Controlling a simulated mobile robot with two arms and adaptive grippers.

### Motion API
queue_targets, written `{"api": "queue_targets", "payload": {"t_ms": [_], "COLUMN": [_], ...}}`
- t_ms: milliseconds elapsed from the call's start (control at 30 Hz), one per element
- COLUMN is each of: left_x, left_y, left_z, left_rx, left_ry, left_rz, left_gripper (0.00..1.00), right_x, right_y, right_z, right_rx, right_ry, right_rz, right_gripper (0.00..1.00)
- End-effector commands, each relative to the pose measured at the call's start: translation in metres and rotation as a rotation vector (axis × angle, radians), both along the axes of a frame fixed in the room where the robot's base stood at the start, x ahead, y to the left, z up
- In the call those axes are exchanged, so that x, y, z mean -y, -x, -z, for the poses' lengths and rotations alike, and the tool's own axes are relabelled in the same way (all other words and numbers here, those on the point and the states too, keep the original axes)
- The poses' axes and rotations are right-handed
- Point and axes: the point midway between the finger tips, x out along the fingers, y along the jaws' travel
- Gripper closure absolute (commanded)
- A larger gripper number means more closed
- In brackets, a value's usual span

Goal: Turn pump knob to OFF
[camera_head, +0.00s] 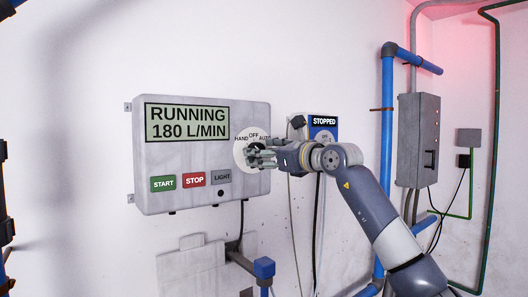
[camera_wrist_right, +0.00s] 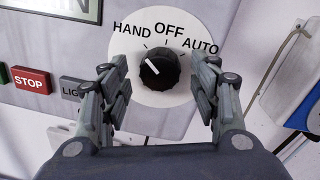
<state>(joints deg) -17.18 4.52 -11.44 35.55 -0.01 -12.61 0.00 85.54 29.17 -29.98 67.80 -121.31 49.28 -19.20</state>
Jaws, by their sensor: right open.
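The black pump knob (camera_wrist_right: 159,70) sits on a round white dial (camera_wrist_right: 140,91) marked HAND, OFF and AUTO. Its white pointer line is tilted up-left, toward HAND. My right gripper (camera_wrist_right: 160,67) is open, with one finger on each side of the knob in the wrist view. Gaps show between the fingers and the knob, and nothing is held. In the head view my right gripper (camera_head: 258,156) is in front of the dial (camera_head: 240,153) and hides much of the knob. The panel display (camera_head: 187,122) reads RUNNING 180 L/MIN. My left gripper is not in view.
The grey panel (camera_head: 152,198) carries a START button (camera_head: 163,183), a STOP button (camera_head: 194,179) and a LIGHT button (camera_head: 221,176). A blue box with a STOPPED sign (camera_head: 324,121) is close on the right. Blue pipes and a grey cabinet (camera_head: 417,140) stand further right.

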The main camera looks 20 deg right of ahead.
Motion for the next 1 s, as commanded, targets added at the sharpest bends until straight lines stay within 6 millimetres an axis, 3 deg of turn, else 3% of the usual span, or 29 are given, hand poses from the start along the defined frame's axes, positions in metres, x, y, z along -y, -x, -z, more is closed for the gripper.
{"api": "queue_targets", "payload": {"t_ms": [33, 200, 633, 1000], "left_x": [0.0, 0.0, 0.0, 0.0], "left_y": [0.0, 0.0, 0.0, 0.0], "left_z": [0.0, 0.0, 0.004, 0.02], "left_rx": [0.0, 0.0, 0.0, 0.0], "left_ry": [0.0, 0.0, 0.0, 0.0], "left_rz": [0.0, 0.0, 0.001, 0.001], "left_gripper": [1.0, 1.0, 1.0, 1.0], "right_x": [0.0, 0.0, 0.0, 0.0], "right_y": [0.0, 0.0, 0.0, 0.0], "right_z": [0.0, 0.0, 0.001, 0.002], "right_rx": [0.0, 0.0, -0.017, -0.106], "right_ry": [0.0, 0.0, -0.049, -0.301], "right_rz": [0.0, 0.0, 0.0, 0.001], "right_gripper": [0.48, 0.87, 0.88, 0.88]}}
